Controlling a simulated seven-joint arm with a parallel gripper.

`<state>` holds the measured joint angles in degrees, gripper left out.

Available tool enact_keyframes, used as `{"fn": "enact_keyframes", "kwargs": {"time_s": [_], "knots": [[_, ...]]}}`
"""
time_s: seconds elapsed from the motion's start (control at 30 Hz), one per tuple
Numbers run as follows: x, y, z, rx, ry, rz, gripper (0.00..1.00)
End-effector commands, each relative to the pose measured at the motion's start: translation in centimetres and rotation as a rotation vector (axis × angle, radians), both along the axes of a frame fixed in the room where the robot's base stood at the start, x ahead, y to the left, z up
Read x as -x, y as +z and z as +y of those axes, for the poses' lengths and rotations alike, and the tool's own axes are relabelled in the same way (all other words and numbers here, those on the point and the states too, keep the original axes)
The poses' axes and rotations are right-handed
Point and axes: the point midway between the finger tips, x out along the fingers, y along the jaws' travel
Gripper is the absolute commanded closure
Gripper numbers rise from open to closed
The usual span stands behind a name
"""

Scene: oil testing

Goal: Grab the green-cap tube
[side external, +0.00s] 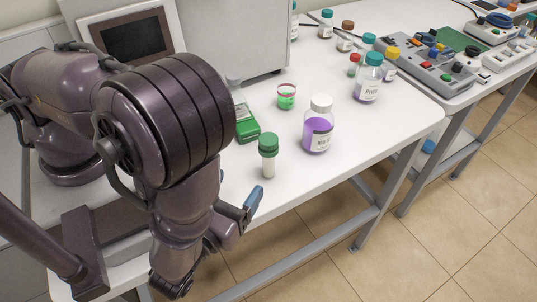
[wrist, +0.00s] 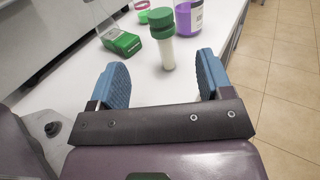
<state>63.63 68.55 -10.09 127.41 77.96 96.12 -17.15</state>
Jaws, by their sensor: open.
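The green-cap tube (side external: 268,156) stands upright on the white table near its front edge, with a green cap and a pale, clear body. In the wrist view the tube (wrist: 166,40) is ahead of my gripper, between the lines of the two blue fingers but beyond their tips. My gripper (wrist: 160,70) is open and empty.
A green-based device (side external: 247,128) stands close behind the tube. A small cup with green liquid (side external: 287,97) and a purple-filled bottle (side external: 318,130) stand to the right. More bottles (side external: 368,80) are farther back. The table's front edge (side external: 350,172) is near.

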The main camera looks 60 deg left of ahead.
Motion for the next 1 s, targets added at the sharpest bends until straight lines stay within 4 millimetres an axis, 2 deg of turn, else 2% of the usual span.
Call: {"fn": "enact_keyframes", "kwargs": {"time_s": [0.33, 0.57, 0.9, 1.0], "knots": [[-5.0, 0.0, 3.1, -0.002, -0.003, -0.003, 0.27], [-6.6, 0.0, 4.1, -0.002, -0.001, -0.002, 0.27], [-10.4, -0.2, 6.5, 0.001, -0.001, -0.003, 0.27], [-10.7, -0.1, 6.8, 0.001, -0.001, -0.003, 0.27]]}}
